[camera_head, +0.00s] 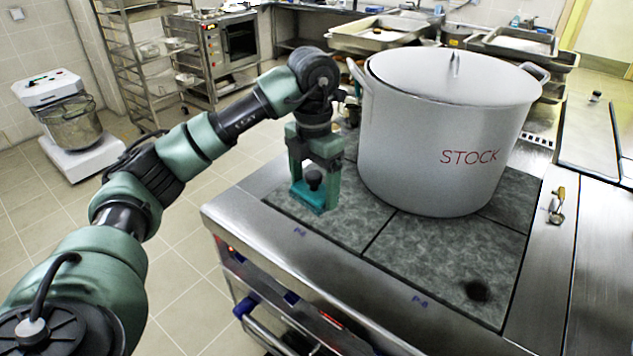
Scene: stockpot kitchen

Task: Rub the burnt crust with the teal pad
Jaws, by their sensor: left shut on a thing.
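The teal pad (307,198) has a dark knob on top and lies flat at the left corner of the grey mottled stove top. My left gripper (315,182) points down over it and is shut on the pad, its fingers on either side of the knob. The burnt crust (478,291) is a small black patch on the front right plate, well to the right of the pad and apart from it. My right gripper is not in view.
A large white stockpot (430,135) marked STOCK, with a lid (450,75), stands on the back of the stove top, just right of my left gripper. The front plate between pad and crust is clear. A small metal tap (556,210) sits on the right steel edge.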

